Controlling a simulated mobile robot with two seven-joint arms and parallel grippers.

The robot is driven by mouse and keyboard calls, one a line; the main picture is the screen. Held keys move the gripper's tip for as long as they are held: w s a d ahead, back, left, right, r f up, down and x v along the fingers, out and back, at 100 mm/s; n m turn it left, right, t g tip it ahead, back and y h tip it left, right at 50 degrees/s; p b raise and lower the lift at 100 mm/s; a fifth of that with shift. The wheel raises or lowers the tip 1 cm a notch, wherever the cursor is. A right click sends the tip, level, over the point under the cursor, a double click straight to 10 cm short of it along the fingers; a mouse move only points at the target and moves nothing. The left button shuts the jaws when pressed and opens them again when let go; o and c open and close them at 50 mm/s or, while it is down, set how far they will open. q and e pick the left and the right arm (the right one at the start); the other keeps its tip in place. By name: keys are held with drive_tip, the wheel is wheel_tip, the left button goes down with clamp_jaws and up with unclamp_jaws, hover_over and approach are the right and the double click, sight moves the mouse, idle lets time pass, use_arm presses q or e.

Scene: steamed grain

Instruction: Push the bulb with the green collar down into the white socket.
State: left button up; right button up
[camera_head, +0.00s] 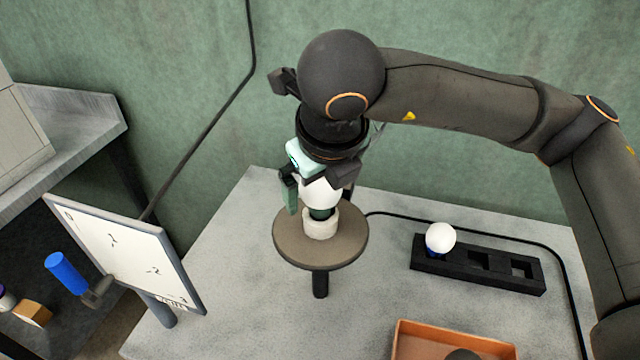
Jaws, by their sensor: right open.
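The bulb with the green collar (321,191) stands upright in or on the white socket (320,225), its white globe partly hidden by my right gripper. The green collar shows just above the socket's rim; how deep it sits I cannot tell. The socket is on a round brown stand (290,245) on the grey table. My right gripper (318,190) points down from above with open fingers, one to each side of the bulb's globe. My left gripper is not in view.
A black rack (500,277) at the right holds a white bulb with a blue collar (440,238) and has empty square holes. An orange tray (410,340) is at the front. A white panel (130,250) stands at the left. A black cable (480,228) runs behind the rack.

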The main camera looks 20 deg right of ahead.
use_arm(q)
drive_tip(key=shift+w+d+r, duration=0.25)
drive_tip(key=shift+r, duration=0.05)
use_arm(e)
drive_tip(key=v, duration=1.2)
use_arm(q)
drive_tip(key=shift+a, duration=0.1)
use_arm(e)
drive_tip(key=shift+r, duration=0.15)
use_arm(q)
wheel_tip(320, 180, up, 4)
drive_tip(key=p, duration=0.3)
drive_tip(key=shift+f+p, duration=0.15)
drive_tip(key=shift+p, duration=0.2)
use_arm(e)
wheel_tip(320, 180, up, 5)
